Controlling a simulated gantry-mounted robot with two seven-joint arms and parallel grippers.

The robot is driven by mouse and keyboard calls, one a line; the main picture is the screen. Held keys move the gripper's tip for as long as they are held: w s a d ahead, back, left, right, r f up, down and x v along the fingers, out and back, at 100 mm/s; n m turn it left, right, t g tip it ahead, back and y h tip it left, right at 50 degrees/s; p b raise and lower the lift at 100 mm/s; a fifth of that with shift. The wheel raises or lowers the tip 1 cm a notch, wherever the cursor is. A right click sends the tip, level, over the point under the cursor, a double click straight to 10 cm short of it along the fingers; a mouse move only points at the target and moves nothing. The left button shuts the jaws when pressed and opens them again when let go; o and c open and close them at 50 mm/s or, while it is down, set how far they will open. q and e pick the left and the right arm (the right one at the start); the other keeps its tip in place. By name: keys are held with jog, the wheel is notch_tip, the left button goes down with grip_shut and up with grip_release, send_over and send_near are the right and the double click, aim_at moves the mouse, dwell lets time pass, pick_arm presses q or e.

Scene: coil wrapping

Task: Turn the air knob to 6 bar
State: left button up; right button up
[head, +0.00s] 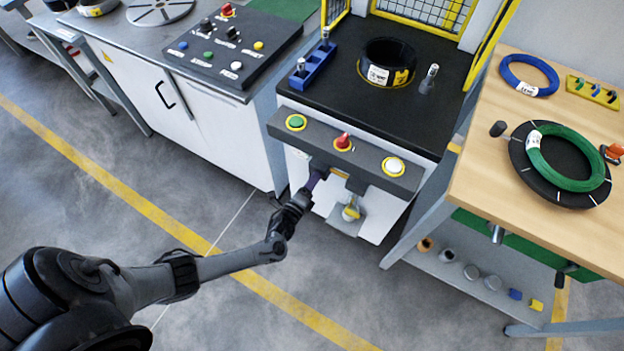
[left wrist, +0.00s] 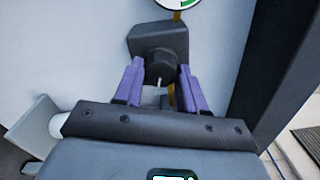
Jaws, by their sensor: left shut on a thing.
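The air knob (left wrist: 159,66) is a dark round knob on a dark block (left wrist: 158,38), low on the white front of the wrapping machine in the left wrist view. My left gripper (left wrist: 160,80) has its purple fingers on both sides of the knob and is shut on it. A light mark shows on the knob's near face. The gauge (left wrist: 176,3) is cut off at the top edge, so its reading cannot be told. In the head view my left gripper (head: 315,181) is under the machine's front panel, and the knob is hidden there. My right gripper is not in view.
The front panel (head: 368,167) with green, red and white buttons overhangs my gripper. A wooden table (head: 490,185) with coils stands right, a grey cabinet (head: 215,130) left. The floor in front is clear.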

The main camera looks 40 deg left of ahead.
pick_arm(q)
jog(key=m+p, duration=0.1)
jog(key=m, duration=0.2)
jog(key=shift+m, duration=0.4)
jog(key=shift+s+a+f+m+p, duration=0.15)
jog(key=shift+m+p, duration=0.4)
jog(key=shift+m, duration=2.15)
jog(key=shift+w+a+f+m+p, duration=0.1)
jog(key=shift+m+p, duration=0.45)
jog(key=shift+m, duration=2.15)
jog(key=o, duration=1)
jog(key=shift+r, duration=0.1)
